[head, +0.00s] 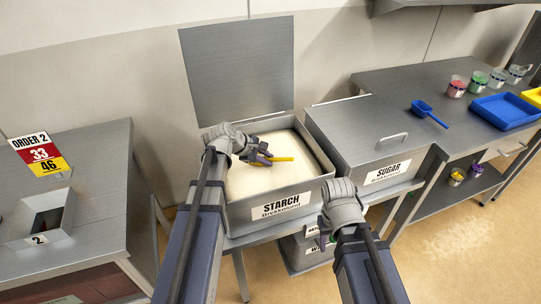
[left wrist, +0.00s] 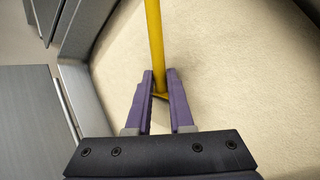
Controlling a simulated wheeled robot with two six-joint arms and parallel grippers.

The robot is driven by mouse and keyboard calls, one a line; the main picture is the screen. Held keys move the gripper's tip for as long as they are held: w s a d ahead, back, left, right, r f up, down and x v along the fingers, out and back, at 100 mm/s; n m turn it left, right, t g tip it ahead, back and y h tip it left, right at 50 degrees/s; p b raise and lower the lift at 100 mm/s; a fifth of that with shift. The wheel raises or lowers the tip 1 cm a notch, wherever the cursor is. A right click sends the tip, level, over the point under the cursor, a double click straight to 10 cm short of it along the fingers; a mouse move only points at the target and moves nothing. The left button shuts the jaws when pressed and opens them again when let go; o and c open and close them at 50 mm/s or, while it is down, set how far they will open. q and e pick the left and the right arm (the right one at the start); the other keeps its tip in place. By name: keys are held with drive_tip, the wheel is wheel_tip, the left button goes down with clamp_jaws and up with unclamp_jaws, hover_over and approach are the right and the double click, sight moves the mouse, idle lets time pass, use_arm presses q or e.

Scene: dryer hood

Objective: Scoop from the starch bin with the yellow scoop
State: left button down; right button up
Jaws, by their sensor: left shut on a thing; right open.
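The starch bin (head: 331,188) stands open in the middle of the head view, filled with pale powder. Its label reads STARCH. My left gripper (head: 264,155) is over the powder, shut on the yellow scoop (head: 284,159). In the left wrist view, the purple fingers (left wrist: 160,100) close around the yellow handle (left wrist: 155,35), which runs up and away over the powder. I cannot make out the scoop's bowl in either view. My right gripper (head: 327,239) is low in front of the bin's right corner, empty and mostly hidden behind its wrist.
The raised lid (head: 240,72) stands behind the bin. The closed sugar bin (head: 366,137) is to its right. A blue scoop (head: 428,112), a blue tray (head: 503,111) and several cups are on the right counter. An order sign (head: 42,154) stands on the left counter.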

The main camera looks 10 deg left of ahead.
use_arm(q)
drive_tip(key=y, duration=0.1)
drive_tip(key=d+m+y+p, duration=0.1)
drive_tip(key=r+y+p, duration=0.1)
drive_tip(key=shift+s+d+t+y, duration=0.15)
drive_tip(key=shift+d+t+y, duration=0.15)
drive_tip(key=shift+y, duration=0.1)
wheel_tip(320, 180, up, 12)
drive_tip(key=d+p, duration=0.1)
drive_tip(key=p, duration=1.1)
drive_tip(key=shift+m, duration=0.3)
